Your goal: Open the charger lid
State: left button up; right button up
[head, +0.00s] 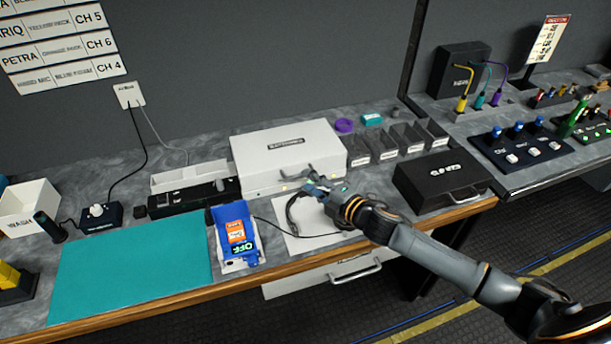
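The charger looks to be the white box (287,147) with a dark label on its top, at the back of the bench. Its lid appears shut, and small lights show low on its front. My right gripper (296,175) is in front of the box, close to its front face, with its fingers spread and nothing seen between them. I cannot tell whether a finger touches the box. The gripper and wrist hide part of the box's lower front right. My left gripper is not in view.
A headset (294,213) lies on a white sheet below my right gripper. A blue holder (246,250) stands left of it, near the teal mat (135,266). A black case (440,178) and grey bins (388,150) are to the right. The mat is clear.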

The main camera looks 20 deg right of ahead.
jog(key=shift+x, duration=1.3)
grip_shut()
